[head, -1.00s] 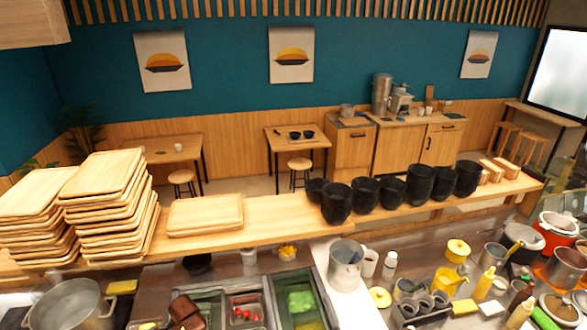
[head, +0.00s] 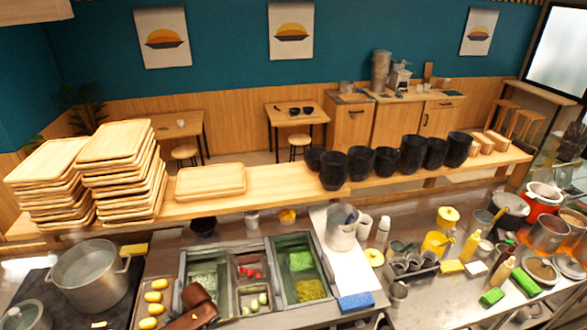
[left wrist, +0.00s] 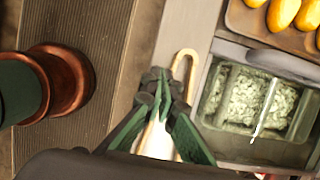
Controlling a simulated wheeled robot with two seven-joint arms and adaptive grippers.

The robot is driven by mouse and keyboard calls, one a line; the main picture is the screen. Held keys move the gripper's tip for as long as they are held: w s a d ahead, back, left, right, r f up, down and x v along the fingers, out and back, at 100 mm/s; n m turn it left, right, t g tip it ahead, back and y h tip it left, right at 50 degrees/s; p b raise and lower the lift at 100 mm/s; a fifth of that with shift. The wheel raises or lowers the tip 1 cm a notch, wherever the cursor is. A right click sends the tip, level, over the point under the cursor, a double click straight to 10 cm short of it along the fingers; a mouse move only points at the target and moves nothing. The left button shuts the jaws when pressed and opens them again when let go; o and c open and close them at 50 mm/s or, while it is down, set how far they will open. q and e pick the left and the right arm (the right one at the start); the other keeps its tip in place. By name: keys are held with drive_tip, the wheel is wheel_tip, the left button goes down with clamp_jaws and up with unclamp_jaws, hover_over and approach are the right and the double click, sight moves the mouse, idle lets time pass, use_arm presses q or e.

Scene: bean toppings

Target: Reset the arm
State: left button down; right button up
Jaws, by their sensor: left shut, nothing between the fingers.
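My left gripper (left wrist: 163,95) shows in the left wrist view with its dark green fingers together and nothing between them. A hooked, tan handle-like piece (left wrist: 190,58) lies just beyond the fingertips; I cannot tell whether it touches them. A container of pale chopped topping (left wrist: 245,95) is to the right of the fingers. In the head view a brown part of my arm shows at the bottom, over the front of the topping bins; the fingers cannot be made out there. My right gripper is in neither view.
The topping bins (head: 268,241) are set in the counter. A large pot (head: 88,272) stands left, yellow items (head: 152,296) beside it. Tray stacks (head: 45,180) and black bowls (head: 333,170) line the back shelf.

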use_arm(q)
drive_tip(key=s+d+n+t+h, duration=0.2)
drive_tip(key=s+d+n+h, duration=0.3)
drive_tip(key=s+d, duration=1.15)
drive_tip(key=s+a+r+n+t+y, duration=0.1)
drive_tip(key=s+a+r+n, duration=0.3)
drive_tip(key=s+a+n, duration=0.15)
drive_tip(key=s+a+r+n+t+y, duration=0.1)
drive_tip(key=s+a+r+n+t, duration=0.1)
drive_tip(key=s+a+r+n, duration=0.4)
wheel_tip(320, 180, down, 41)
drive_tip(key=s+m+g+b, duration=0.2)
drive_tip(key=b, duration=1)
drive_tip(key=s+f+b, duration=0.4)
drive_tip(key=s+f, duration=0.3)
drive_tip(key=f, duration=0.3)
drive_tip(key=s+f+b, duration=0.4)
drive_tip(key=s+f, duration=0.3)
drive_tip(key=f, duration=0.4)
drive_tip(key=s+f+g+b, duration=0.1)
drive_tip(key=s+f+b, duration=0.3)
drive_tip(key=f, duration=0.7)
drive_tip(key=s, duration=0.2)
drive_tip(key=shift+s+d+f+m, duration=0.2)
drive_tip(key=shift+s+m, duration=0.15)
drive_tip(key=shift+s, duration=0.05)
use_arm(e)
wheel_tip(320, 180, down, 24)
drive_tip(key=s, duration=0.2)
